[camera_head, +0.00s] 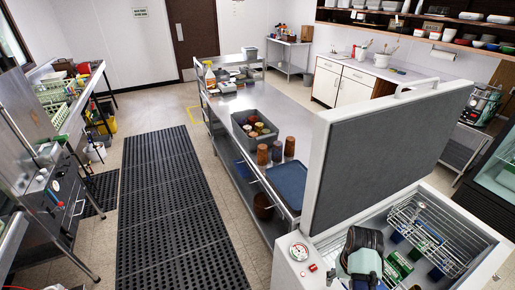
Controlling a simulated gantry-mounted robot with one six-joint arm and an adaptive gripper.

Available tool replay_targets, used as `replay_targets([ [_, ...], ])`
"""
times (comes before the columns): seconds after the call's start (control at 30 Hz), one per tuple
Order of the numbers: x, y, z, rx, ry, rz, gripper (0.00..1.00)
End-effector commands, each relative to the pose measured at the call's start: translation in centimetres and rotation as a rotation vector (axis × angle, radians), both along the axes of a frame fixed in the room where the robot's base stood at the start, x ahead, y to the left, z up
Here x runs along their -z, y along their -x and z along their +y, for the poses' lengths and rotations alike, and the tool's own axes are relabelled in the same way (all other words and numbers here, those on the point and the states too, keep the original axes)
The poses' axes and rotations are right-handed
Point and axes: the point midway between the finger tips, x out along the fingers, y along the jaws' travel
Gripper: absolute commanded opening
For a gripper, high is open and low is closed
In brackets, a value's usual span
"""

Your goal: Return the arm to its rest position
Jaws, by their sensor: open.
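A rounded dark and grey part, which looks like a piece of my own arm, rises from the bottom edge at the right, in front of an open white-rimmed bin (478,263). I cannot make out any gripper fingers, and no held thing shows. Inside the bin are a wire rack (428,222) and several green and blue items, partly hidden by the arm part.
A raised grey panel (385,150) stands behind the bin. A steel table (224,112) carries a grey tub (262,143), brown cups (276,151) and a blue tray (287,183). A black floor mat (170,215) lies clear at the left.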

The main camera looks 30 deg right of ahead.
Motion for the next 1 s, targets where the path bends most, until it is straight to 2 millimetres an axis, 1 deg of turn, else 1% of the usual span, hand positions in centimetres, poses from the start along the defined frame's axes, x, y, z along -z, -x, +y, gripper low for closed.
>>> replay_targets([
  [0.13, 0.0, 0.0, 0.0, 0.000, 0.000, 0.000, 0.59],
  [0.17, -0.2, -0.3, 0.3, -0.007, 0.006, -0.005, 0.59],
  [0.23, -1.3, -1.9, 1.5, -0.041, 0.040, -0.037, 0.59],
  [0.27, -2.0, -3.0, 2.5, -0.064, 0.063, -0.059, 0.59],
  [0.37, -5.7, -7.4, 7.4, -0.174, 0.164, -0.178, 0.59],
  [0.4, -7.6, -9.2, 10.0, -0.225, 0.208, -0.240, 0.59],
  [0.43, -9.1, -10.3, 12.1, -0.263, 0.238, -0.290, 0.59],
  [0.47, -10.6, -11.3, 14.2, -0.298, 0.266, -0.340, 0.59],
  [0.5, -12.7, -12.3, 17.0, -0.345, 0.299, -0.408, 0.59],
  [0.57, -15.9, -13.2, 21.3, -0.412, 0.340, -0.513, 0.59],
  [0.6, -18.1, -13.4, 24.1, -0.454, 0.364, -0.584, 0.59],
  [0.67, -21.5, -13.3, 28.3, -0.512, 0.389, -0.691, 0.59],
  [0.7, -23.6, -12.8, 30.7, -0.546, 0.401, -0.758, 0.59],
  [0.8, -28.0, -11.3, 35.7, -0.613, 0.415, -0.904, 0.59],
  [0.9, -31.0, -9.7, 38.6, -0.651, 0.419, -1.001, 0.59],
  [1.0, -32.2, -8.9, 39.8, -0.666, 0.418, -1.045, 0.59],
])
